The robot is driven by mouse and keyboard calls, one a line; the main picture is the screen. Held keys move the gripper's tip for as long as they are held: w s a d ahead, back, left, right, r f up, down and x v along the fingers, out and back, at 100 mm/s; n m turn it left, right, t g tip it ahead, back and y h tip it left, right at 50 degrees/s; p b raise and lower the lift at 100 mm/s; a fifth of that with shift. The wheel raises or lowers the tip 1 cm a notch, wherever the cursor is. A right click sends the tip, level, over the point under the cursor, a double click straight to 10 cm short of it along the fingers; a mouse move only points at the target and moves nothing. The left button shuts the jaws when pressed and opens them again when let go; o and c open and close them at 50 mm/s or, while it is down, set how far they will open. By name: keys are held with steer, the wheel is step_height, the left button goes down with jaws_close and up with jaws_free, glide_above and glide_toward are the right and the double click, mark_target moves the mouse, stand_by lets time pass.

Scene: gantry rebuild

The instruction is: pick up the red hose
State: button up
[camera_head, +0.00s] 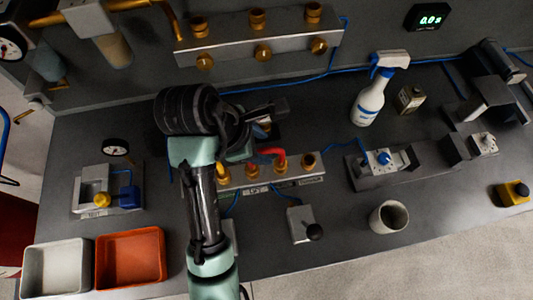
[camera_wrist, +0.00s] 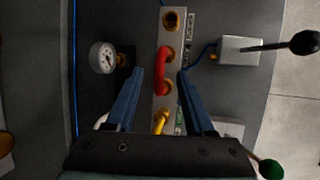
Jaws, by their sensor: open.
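The red hose (camera_wrist: 160,68) is a short curved piece in the wrist view, running between two brass ports of a grey manifold block (camera_wrist: 168,38). In the head view the red hose (camera_head: 268,153) shows just right of my gripper's end, partly hidden by it. My gripper (camera_wrist: 160,72) is open, with its two blue fingers on either side of the hose in the picture. No contact with the hose shows, and the height gap cannot be told. A yellow hose (camera_wrist: 160,120) lies nearer the gripper's palm on the same block.
A round gauge (camera_wrist: 103,58) stands left of the block in the wrist view, and a lever box (camera_wrist: 238,50) right. In the head view a spray bottle (camera_head: 370,100) and a grey cup (camera_head: 389,217) stand right. White (camera_head: 28,270) and orange (camera_head: 130,231) trays lie front left.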

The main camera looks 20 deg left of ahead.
mark_target(267, 150)
steer(key=x, duration=0.5)
steer(key=shift+f+p, duration=0.1)
steer(key=shift+p, duration=0.2)
steer(key=shift+a, duration=0.1)
jaws_close()
